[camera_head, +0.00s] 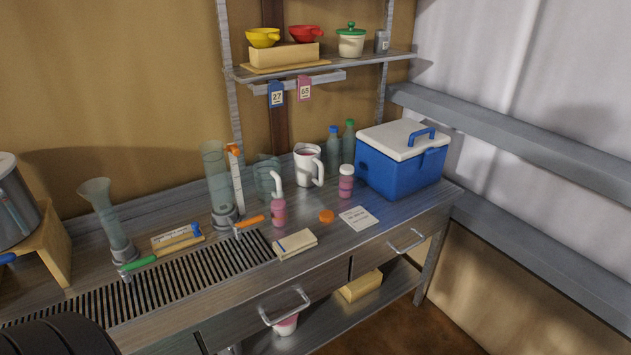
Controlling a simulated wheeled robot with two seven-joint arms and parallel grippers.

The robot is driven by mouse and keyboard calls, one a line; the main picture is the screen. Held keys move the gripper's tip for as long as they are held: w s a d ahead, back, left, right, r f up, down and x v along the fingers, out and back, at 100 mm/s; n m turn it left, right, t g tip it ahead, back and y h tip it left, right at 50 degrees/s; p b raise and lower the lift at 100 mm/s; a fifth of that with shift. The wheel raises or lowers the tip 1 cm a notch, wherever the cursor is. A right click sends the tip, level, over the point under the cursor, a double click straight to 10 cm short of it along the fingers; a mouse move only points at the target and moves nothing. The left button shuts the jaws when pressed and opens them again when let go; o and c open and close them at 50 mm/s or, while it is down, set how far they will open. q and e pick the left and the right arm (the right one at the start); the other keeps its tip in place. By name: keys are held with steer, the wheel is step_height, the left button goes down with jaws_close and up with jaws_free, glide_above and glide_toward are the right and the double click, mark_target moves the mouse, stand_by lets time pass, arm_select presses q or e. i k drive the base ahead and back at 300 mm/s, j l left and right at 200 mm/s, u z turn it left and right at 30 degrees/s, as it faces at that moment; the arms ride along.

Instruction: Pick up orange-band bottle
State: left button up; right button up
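I cannot make out an orange band on any bottle. A pink squeeze bottle with a white bent spout (279,212) stands near the middle of the bench. A pink bottle with a white cap (346,184) stands right of it, near the cooler. A blue-capped bottle (333,152) and a green-capped bottle (349,148) stand behind, against the wall. A loose orange cap (326,216) lies on the bench. An upright white strip with an orange top (237,182) stands by a tall clear cylinder (215,170). Neither of my grippers is in view.
A blue cooler with a white lid (403,166) fills the bench's right end. A white mug (307,165), card (358,218), notebook (295,244) and green-handled tool (155,260) sit around the bottles. A slatted grate (190,272) runs along the front left. A shelf (340,66) hangs above.

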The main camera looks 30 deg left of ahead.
mark_target(279, 212)
steer(key=u, duration=1.2)
steer(key=i+j+z, duration=0.05)
